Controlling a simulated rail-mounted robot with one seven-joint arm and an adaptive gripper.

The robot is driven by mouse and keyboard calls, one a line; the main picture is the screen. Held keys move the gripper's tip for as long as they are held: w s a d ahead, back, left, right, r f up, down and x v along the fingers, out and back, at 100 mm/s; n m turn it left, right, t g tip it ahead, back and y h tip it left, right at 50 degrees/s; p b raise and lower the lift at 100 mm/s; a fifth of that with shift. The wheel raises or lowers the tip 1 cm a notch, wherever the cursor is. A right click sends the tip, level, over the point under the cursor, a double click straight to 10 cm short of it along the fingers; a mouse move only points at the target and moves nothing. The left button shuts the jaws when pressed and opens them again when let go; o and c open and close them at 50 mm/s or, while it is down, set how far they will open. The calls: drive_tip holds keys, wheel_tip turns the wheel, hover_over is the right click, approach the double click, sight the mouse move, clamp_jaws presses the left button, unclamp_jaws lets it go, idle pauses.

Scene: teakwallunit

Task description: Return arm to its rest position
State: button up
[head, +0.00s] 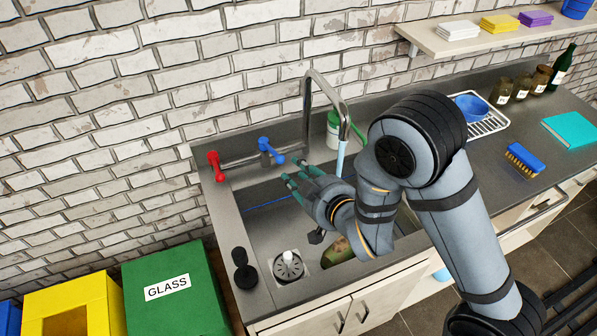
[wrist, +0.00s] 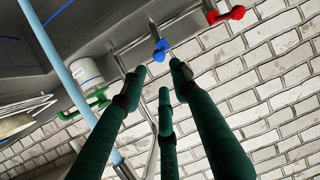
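My arm reaches from the lower right over the sink (head: 262,225). My gripper (head: 297,178) is over the sink's back part, below and to the right of the blue tap handle (head: 268,148). In the wrist view its three green fingers (wrist: 157,82) are spread with nothing between them, so it is open and empty. The blue handle also shows in the wrist view (wrist: 161,48), just beyond the fingertips; I see no clear contact. The red tap handle (head: 214,163) is further left. A pale blue water stream (head: 341,158) hangs under the spout (head: 343,110), close beside my gripper.
A white and green bottle (head: 333,130) stands behind the stream. A black-knobbed thing (head: 243,265) and a round drain fitting (head: 288,265) are at the front left. Jars (head: 503,88), a brush (head: 524,158) and a teal book (head: 572,130) are on the right counter. Green bin (head: 180,290) at lower left.

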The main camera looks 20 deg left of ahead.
sight(282, 161)
drive_tip(key=shift+w, duration=0.1)
drive_tip(key=shift+x, duration=5.95)
